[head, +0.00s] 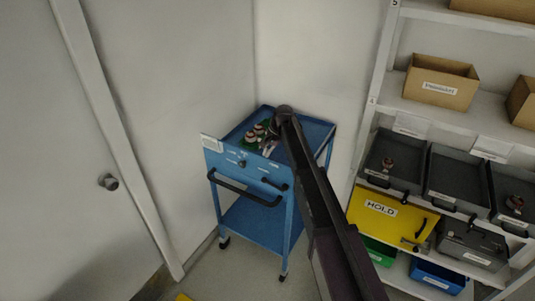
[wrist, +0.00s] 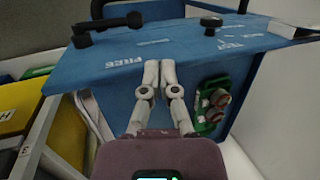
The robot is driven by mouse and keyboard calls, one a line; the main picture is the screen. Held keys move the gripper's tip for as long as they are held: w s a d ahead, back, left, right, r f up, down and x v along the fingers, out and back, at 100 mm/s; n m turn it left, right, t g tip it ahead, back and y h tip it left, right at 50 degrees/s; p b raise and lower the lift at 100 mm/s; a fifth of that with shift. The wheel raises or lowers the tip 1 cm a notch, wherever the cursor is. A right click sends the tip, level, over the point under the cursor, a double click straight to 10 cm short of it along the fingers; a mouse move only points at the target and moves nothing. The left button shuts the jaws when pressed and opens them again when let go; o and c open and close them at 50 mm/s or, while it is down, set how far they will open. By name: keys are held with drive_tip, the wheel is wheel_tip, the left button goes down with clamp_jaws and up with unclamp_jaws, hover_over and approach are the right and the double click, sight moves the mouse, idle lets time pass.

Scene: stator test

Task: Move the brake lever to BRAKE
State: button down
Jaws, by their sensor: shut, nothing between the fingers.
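The brake lever (wrist: 108,27) is a black bar on the blue cart's front panel, left in the wrist view, above the FREE label (wrist: 124,61). It also shows at the right of the panel in the head view (head: 276,184). A second, fainter label (wrist: 153,42) is too blurred to read surely. My gripper (wrist: 151,66) is shut and empty, its fingertips together near the panel's edge, apart from the lever. In the head view my gripper (head: 267,147) is over the cart top, partly hidden by my arm.
A black knob (wrist: 211,24) sits by the TEST label. A green fixture with copper-coloured parts (wrist: 213,101) lies on the cart top, close beside my fingers. A shelf rack (head: 384,100) with bins stands right of the cart; walls are behind and left.

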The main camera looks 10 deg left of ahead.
drive_tip(key=shift+w+a+r+p, duration=0.1)
drive_tip(key=shift+w+r+p, duration=0.05)
drive_tip(key=shift+r+p, duration=0.75)
drive_tip(key=shift+w+a+r+p, duration=0.15)
drive_tip(key=shift+w+r+p, duration=0.05)
drive_tip(key=shift+r+p, duration=0.65)
drive_tip(key=shift+w+a+r+p, duration=0.15)
drive_tip(key=shift+r+p, duration=0.55)
drive_tip(key=shift+r, duration=0.35)
drive_tip(key=s+d+f+n+h+b, duration=0.1)
drive_tip(key=s+d+f+h+b, duration=0.1)
drive_tip(key=s+d, duration=1.4)
drive_tip(key=s+d+f+n+h+b, duration=0.1)
drive_tip(key=s+d+f+n+b, duration=0.1)
drive_tip(key=s+d, duration=1.5)
wheel_tip(320, 180, down, 2)
drive_tip(key=shift+d+n+h+b, duration=0.3)
drive_tip(key=shift+d+h+b, duration=0.15)
drive_tip(key=shift+d, duration=0.1)
drive_tip(key=shift+w, duration=0.1)
